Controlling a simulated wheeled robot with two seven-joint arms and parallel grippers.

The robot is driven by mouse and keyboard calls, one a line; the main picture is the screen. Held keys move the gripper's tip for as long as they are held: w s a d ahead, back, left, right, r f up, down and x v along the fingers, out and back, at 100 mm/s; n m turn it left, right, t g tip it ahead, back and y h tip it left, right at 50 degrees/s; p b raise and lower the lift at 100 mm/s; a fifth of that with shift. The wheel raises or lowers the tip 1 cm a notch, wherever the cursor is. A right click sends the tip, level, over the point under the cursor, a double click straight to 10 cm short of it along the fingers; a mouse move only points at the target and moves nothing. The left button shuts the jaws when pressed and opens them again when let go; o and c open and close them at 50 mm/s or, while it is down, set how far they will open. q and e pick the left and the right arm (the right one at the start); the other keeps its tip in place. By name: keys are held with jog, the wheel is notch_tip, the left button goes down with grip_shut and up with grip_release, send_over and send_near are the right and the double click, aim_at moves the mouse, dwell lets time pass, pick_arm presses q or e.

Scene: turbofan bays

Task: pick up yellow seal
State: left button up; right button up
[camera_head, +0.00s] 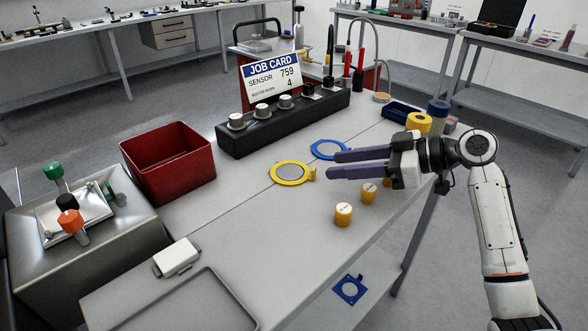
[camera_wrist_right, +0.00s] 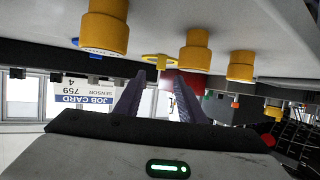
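A yellow ring with a small side tab (camera_head: 275,178) lies flat on the grey bench; its edge also shows in the right wrist view (camera_wrist_right: 150,57). A similar blue ring (camera_head: 318,149) lies to its right. My right gripper (camera_head: 332,164) reaches in from the right, its two dark fingers apart with nothing between them. Its fingertips (camera_wrist_right: 157,75) are to the right of the yellow ring and appear above the bench; the exact height is hard to tell. My left gripper is not in view.
Several small yellow cylinders (camera_head: 343,216) stand near the bench's front edge, below my right gripper in the picture. A black block with knobs (camera_head: 285,121) and a job card (camera_head: 270,79) stand behind. A red bin (camera_head: 168,163) is at left. Bench around the yellow ring is clear.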

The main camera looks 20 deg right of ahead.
aim_at(315, 169)
jog(key=p+x, duration=0.1)
jog(key=x, duration=0.4)
jog(key=shift+w+a+f, duration=0.15)
jog(key=shift+a+f, duration=0.1)
jog(key=shift+f, duration=0.05)
grip_shut()
